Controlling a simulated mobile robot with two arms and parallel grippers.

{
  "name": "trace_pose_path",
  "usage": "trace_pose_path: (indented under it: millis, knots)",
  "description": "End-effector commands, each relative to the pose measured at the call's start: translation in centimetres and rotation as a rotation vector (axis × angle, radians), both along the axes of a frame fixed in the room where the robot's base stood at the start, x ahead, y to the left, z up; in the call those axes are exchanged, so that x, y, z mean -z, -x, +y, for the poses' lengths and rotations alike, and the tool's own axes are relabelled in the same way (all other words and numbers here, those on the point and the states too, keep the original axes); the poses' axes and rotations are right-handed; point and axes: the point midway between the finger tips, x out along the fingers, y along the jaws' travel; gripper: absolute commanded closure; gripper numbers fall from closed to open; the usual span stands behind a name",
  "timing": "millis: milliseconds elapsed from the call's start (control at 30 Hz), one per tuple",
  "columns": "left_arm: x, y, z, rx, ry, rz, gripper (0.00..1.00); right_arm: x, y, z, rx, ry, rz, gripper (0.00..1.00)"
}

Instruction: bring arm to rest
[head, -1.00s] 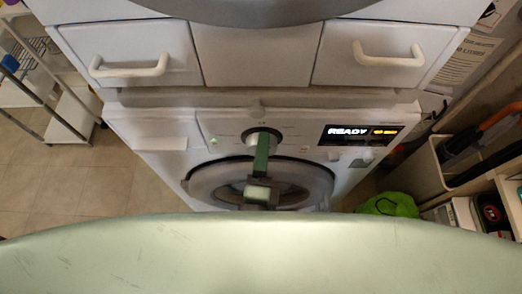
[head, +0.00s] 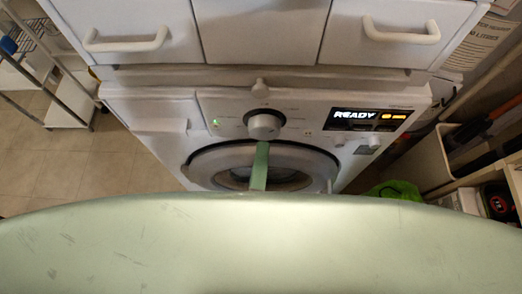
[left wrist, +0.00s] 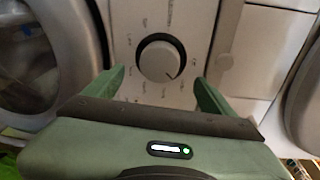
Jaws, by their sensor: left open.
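My left gripper (head: 260,166) shows in the head view as a green finger in front of the washing machine door (head: 215,165), just below the round dial (head: 264,124). The rest of it is hidden behind the pale green curved surface at the bottom. In the left wrist view, the gripper's two green fingers (left wrist: 161,84) are spread wide and empty. The dial (left wrist: 159,60) shows beyond and between them, apart from both fingers. My right gripper is in neither view.
The washing machine's display (head: 368,119) reads READY. White drawers with handles (head: 126,42) (head: 401,34) are above it. A wire-and-white rack (head: 68,105) stands at left on tiled floor. A shelf with a bin (head: 437,155) and a green bag (head: 395,190) are at right.

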Motion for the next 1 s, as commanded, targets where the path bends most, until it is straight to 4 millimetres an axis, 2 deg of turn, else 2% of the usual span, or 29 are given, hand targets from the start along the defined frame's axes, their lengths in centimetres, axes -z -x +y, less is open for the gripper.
trace_pose_path:
  millis: [567,667,767,833,967,1000]
  knots:
    - [-0.1,0.3,0.0,0.0,0.001,0.0,0.15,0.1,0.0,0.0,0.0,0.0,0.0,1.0]
    - [0.4,0.3,0.0,0.002,-0.001,0.008,0.15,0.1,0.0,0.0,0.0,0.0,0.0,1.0]
    - [3.1,0.1,-0.3,0.015,-0.006,0.057,0.15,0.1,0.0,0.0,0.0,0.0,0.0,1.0]
    - [6.7,-0.1,-0.5,0.029,-0.009,0.128,0.15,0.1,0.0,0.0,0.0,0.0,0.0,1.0]
    - [16.1,0.0,0.3,0.034,0.002,0.323,0.15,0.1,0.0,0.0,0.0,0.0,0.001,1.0]
    - [19.2,0.1,0.9,0.026,0.012,0.39,0.15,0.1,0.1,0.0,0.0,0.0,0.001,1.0]
